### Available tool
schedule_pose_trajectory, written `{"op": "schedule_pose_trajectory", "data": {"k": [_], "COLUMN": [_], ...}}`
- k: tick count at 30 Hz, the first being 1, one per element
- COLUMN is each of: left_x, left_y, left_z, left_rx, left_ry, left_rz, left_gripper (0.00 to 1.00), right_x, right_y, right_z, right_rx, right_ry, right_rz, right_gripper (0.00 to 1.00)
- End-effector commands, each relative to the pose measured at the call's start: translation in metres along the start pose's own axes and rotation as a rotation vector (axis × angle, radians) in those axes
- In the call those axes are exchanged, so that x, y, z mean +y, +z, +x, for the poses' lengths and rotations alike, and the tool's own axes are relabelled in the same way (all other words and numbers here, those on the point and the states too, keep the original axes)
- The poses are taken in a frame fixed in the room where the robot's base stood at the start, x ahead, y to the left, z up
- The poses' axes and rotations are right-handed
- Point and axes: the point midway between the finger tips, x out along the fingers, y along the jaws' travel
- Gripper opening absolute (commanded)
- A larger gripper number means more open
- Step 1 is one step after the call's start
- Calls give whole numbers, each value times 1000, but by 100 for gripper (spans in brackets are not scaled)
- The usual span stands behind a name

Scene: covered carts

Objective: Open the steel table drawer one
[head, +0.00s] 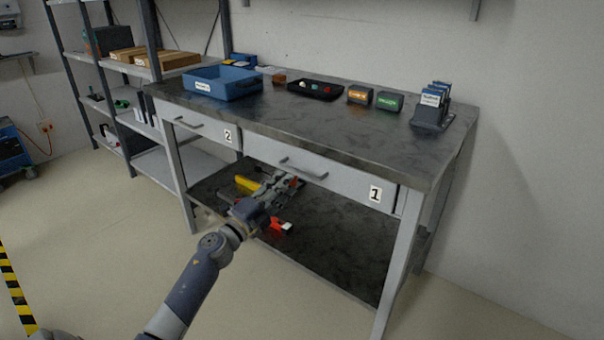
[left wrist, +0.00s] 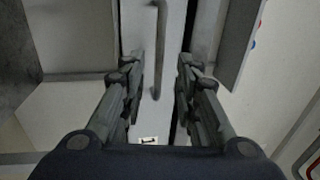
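Drawer one (head: 340,182) is the light grey right-hand front under the dark tabletop, marked with a "1" label. It looks shut. Its bar handle (head: 303,168) is on the left part of the front. My left gripper (head: 283,180) is just in front of and below this handle, partly overlapping the lower shelf in the head view. In the left wrist view the gripper (left wrist: 160,62) is open, its two fingers apart. The handle (left wrist: 159,45) shows upright between and beyond the fingertips, with nothing held. The "1" label (left wrist: 149,140) shows lower down.
Drawer two (head: 200,130) is beside it on the left, also shut. The tabletop (head: 300,115) holds a blue bin (head: 222,84), a black tray (head: 316,90) and small boxes. Tools, including a red one (head: 273,224), lie on the lower shelf. The floor in front is clear.

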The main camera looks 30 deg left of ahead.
Motion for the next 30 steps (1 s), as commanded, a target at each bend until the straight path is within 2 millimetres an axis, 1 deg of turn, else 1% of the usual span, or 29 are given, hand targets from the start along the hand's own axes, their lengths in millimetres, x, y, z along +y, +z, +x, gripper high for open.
{"op": "schedule_pose_trajectory", "data": {"k": [1,6,12,18,26,29,30], "left_x": [-1,0,1,1,1,1,1], "left_y": [0,0,0,0,0,0,0], "left_z": [10,38,61,71,72,72,72], "left_rx": [-1,-2,-2,-1,-1,-1,-1], "left_ry": [-2,-2,0,1,2,2,2], "left_rz": [-1,-2,-3,-3,-3,-3,-3], "left_gripper": [29,29,29,29,29,9,0], "right_x": [0,0,0,0,0,0,1], "right_y": [-1,-2,-4,-6,-5,-5,-5], "right_z": [-1,-5,-12,-16,-17,-17,-17], "right_rx": [2,5,8,10,6,7,8], "right_ry": [0,1,1,0,1,1,1], "right_rz": [0,1,1,2,2,3,3], "right_gripper": [40,40,40,40,40,40,40]}}
